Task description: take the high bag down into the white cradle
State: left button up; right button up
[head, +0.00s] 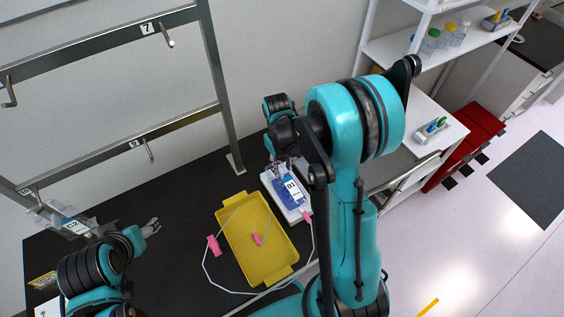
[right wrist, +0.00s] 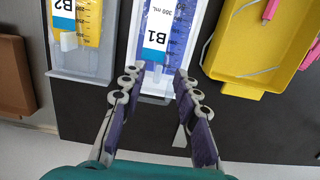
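The bag labelled B1 (head: 291,190), with blue fill, lies in a white cradle (head: 306,212) on the dark bench, right of the yellow tray. In the right wrist view, bag B1 (right wrist: 176,20) lies flat in the cradle, its end toward my fingers. My right gripper (head: 277,166) is at the bag's far end. In the right wrist view my right gripper (right wrist: 158,88) has its fingers apart, with nothing clamped between them. My left gripper (head: 153,228) is open and empty over the bench, left of the yellow tray. My right arm hides the area right of the cradle.
A yellow tray (head: 231,243) with a pink clip (head: 257,239) and white tubing is beside the cradle. Bag B2 (right wrist: 85,22) lies in another holder beside B1. A metal rack with hook 7 (head: 166,36) empty stands behind. A grey holder (head: 62,220) is at left.

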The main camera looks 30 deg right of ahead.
notch_tip(320, 180, up, 12)
jog(key=w, duration=0.1)
jog(key=shift+w, duration=0.15)
jog(key=shift+a+f, duration=0.1)
jog(key=s+a+f+t+b, duration=0.6)
jog(key=s+f+t+b, duration=0.2)
jog(key=b, duration=0.7)
jog(key=s+f, duration=0.2)
jog(key=s, duration=0.2)
jog(key=shift+a+f+m+b, duration=0.2)
jog(key=shift+f+m+b, duration=0.1)
jog(key=shift+f+m, duration=0.1)
